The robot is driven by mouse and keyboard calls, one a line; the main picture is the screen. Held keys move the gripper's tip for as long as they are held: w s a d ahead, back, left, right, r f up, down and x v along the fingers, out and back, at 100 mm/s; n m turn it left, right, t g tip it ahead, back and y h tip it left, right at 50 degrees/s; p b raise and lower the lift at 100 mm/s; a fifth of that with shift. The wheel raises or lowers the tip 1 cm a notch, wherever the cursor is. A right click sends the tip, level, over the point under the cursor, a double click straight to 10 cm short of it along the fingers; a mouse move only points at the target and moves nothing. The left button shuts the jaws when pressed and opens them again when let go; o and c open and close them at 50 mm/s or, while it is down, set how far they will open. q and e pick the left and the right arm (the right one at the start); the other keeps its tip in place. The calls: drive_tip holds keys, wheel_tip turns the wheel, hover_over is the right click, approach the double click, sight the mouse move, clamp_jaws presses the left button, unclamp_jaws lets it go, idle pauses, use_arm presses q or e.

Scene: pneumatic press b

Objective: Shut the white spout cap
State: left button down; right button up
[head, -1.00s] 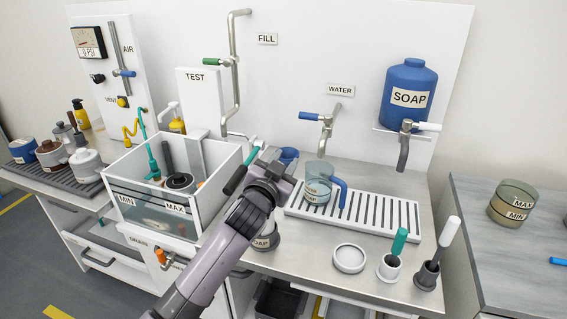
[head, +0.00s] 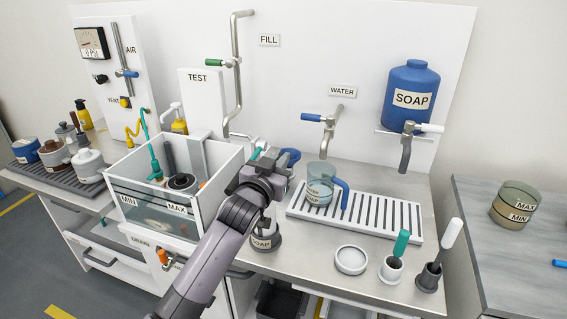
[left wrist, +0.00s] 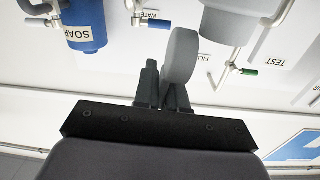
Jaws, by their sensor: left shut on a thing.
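My left gripper (head: 266,164) is over the counter between the clear tank and the striped rack, and its fingertips are largely hidden behind its own body in the head view. In the left wrist view its jaws (left wrist: 164,88) are shut on a rounded grey piece (left wrist: 182,55). A small white and teal piece (head: 259,151) shows just beyond the gripper. I cannot tell whether either piece is the white spout cap. A dark pot labelled SOAP (head: 264,241) stands below the gripper, partly covered by the arm. My right gripper is not in view.
The clear tank (head: 146,206) stands close left. A clear cup with a blue handle (head: 319,181) stands on the striped rack (head: 390,219) at right. A white round dish (head: 350,260) and two brush holders stand in front.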

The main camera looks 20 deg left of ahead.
use_arm(q)
drive_tip(key=a+n, duration=0.1)
drive_tip(key=n, duration=0.1)
drive_tip(key=a+n, duration=0.2)
drive_tip(key=n, duration=0.1)
drive_tip(key=a+n, duration=0.1)
drive_tip(key=n, duration=0.2)
drive_tip(key=shift+w+a+f, duration=0.15)
drive_tip(key=shift+f, duration=0.15)
drive_tip(key=shift+w+a+f+n, duration=0.1)
drive_tip(key=shift+a+f+n, duration=0.45)
drive_tip(key=shift+n, duration=1)
drive_tip(key=shift+s+a+f+n, duration=0.1)
drive_tip(key=shift+a+f+n, duration=0.45)
drive_tip(key=shift+n, duration=1.05)
drive_tip(key=shift+w+a+f+n, duration=0.1)
drive_tip(key=shift+a+f+n, duration=0.25)
drive_tip(key=shift+f+n, duration=0.8)
drive_tip(key=shift+r+n, duration=0.35)
drive_tip(key=shift+n, duration=0.15)
drive_tip(key=c, duration=1.3)
unclamp_jaws()
drive_tip(key=shift+o, duration=0.2)
